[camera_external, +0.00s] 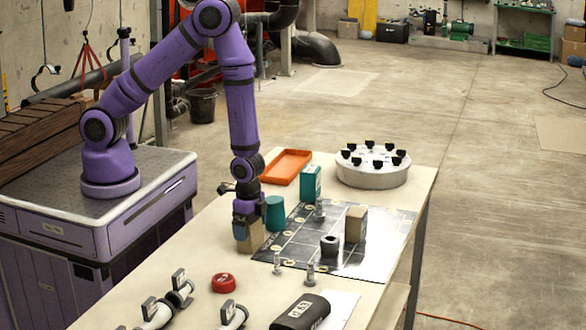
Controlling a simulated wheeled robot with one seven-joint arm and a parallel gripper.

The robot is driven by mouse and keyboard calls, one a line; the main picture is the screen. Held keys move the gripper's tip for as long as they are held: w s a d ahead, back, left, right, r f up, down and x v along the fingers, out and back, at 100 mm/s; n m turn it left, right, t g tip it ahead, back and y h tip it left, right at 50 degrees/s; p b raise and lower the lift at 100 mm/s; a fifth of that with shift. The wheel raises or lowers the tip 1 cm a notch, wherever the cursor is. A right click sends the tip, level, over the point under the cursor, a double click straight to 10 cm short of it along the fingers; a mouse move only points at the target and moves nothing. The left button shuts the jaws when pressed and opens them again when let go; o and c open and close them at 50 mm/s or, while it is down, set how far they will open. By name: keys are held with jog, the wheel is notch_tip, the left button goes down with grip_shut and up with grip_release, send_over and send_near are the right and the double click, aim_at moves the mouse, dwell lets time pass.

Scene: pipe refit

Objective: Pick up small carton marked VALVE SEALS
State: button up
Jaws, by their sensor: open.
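My gripper (248,214) points straight down at the table's near-left side. Its jaws are open at the top of a small brown carton (249,239), which stands upright on the table by the left edge of the dark gridded mat. The jaws hide the carton's top; I cannot tell whether they touch its sides. A second small brown carton (355,226) stands on the mat to the right. A teal carton (310,182) stands at the mat's back edge. The lettering is too small to read, so I cannot tell which carton is marked VALVE SEALS.
A teal cup (275,214) stands close behind my gripper. A dark ring (329,245) and bolts (310,274) stand nearby. An orange tray (286,167) and round white flange (372,172) are farther back. A red round item (223,283) and black roll (300,312) lie in front.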

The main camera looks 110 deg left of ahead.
jog(key=shift+f, duration=0.15)
jog(key=c, duration=1)
jog(key=shift+c, duration=0.2)
